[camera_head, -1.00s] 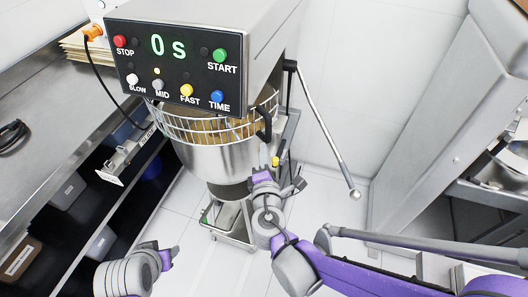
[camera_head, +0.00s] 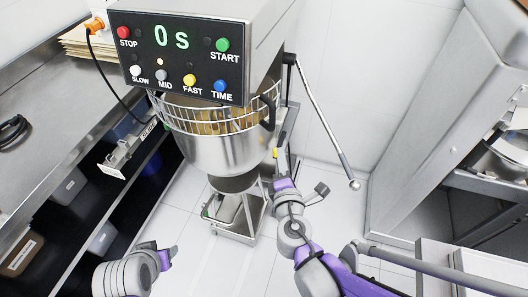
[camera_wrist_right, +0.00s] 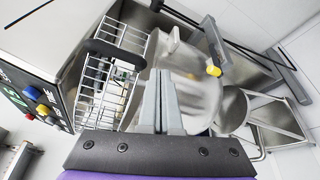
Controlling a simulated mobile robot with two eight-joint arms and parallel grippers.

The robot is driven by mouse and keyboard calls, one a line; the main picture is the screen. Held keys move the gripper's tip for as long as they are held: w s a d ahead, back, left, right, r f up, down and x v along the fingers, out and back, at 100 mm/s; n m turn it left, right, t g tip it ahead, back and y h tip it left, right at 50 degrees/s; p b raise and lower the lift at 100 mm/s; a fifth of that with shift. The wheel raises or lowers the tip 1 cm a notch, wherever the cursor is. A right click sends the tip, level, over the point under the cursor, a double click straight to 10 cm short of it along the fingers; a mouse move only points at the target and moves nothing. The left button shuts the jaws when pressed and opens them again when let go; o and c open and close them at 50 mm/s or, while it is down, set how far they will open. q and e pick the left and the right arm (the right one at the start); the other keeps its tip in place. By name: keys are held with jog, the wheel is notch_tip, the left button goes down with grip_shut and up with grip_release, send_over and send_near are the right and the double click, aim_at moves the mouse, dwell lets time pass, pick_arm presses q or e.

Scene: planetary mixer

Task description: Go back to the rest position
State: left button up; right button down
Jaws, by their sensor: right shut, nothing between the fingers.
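My right gripper (camera_head: 282,160) is shut and empty, just right of the mixer's steel bowl (camera_head: 215,153) in the head view. In the right wrist view its two fingers (camera_wrist_right: 160,100) lie together in front of the bowl (camera_wrist_right: 190,85). I cannot tell from these views how far they are from it. My left arm (camera_head: 128,276) shows at the bottom left, beside the shelf. Its gripper end (camera_head: 165,258) is small and foreshortened, so its jaws cannot be made out. Nothing is seen held there.
The mixer's control panel (camera_head: 178,55) reads 0 s. Its wire guard (camera_head: 205,115) sits over the bowl, with a lever (camera_head: 325,120) at the right. A steel counter (camera_head: 50,105) with shelves stands left, a grey cabinet (camera_head: 430,120) right. White floor (camera_head: 185,235) is clear between my arms.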

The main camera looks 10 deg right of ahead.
jog(key=s+d+f+m+g+h, duration=0.2)
jog(key=s+d+f+m+g, duration=0.4)
jog(key=d+m, duration=0.5)
jog(key=s+a+f+m+g+y, duration=0.1)
jog(key=s+a+m+g+y, duration=0.3)
jog(key=s+a+m, duration=0.4)
jog(key=shift+a+f+m+g+y, duration=0.3)
jog(key=shift+a+f+m+y, duration=0.1)
jog(key=shift+a+m, duration=0.1)
